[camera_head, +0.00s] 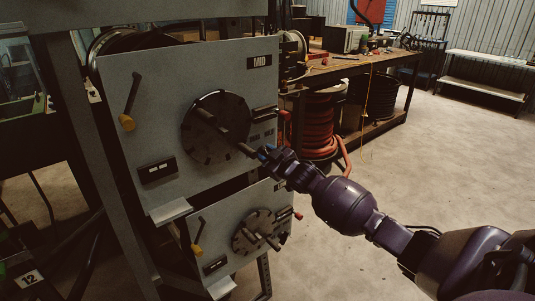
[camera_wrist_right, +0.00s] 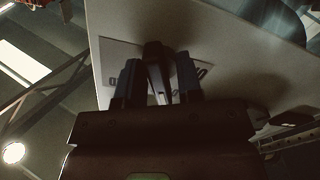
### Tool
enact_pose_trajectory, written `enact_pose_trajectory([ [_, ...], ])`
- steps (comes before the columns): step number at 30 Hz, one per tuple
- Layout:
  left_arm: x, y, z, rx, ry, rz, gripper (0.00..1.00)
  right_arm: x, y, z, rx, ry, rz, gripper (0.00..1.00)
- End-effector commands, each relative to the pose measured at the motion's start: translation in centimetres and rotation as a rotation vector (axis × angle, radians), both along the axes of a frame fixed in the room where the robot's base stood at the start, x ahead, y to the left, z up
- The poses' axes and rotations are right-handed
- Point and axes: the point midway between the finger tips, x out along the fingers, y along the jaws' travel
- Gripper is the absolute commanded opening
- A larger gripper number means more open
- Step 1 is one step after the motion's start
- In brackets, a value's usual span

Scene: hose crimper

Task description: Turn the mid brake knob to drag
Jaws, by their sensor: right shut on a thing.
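The grey panel marked MID (camera_head: 150,85) stands upright at left centre in the head view. It carries a large black round dial (camera_head: 202,146) with a dark bar across it. My right gripper (camera_head: 266,154) is at the panel's lower right, beside the bar's lower end. In the wrist view, the right gripper (camera_wrist_right: 160,90) has its two fingers closed around a dark narrow knob (camera_wrist_right: 154,52). A pale label plate (camera_wrist_right: 112,60) lies behind the knob, its lettering partly covered. The head view does not show the knob clearly. My left gripper is not in view.
A workbench (camera_head: 345,68) with red hose coils (camera_head: 318,125) stands behind. The floor at right is open.

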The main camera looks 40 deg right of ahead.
Motion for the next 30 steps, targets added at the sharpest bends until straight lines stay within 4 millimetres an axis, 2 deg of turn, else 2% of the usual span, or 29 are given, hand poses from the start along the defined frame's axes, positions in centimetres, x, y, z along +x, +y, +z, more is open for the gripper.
enact_pose_trajectory([
  [18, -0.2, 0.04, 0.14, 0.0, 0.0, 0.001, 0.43, 0.01, 0.02, 0.01, -0.043, -0.004, 0.0, 0.1],
  [19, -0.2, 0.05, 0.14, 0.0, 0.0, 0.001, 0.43, 0.01, 0.02, 0.01, -0.042, -0.004, 0.0, 0.35],
  [20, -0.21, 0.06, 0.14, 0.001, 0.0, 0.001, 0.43, 0.01, 0.02, 0.02, -0.042, -0.004, 0.0, 0.39],
  [30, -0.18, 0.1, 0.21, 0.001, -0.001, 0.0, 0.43, -0.18, -0.01, 0.0, -0.042, -0.003, 0.0, 0.41],
])
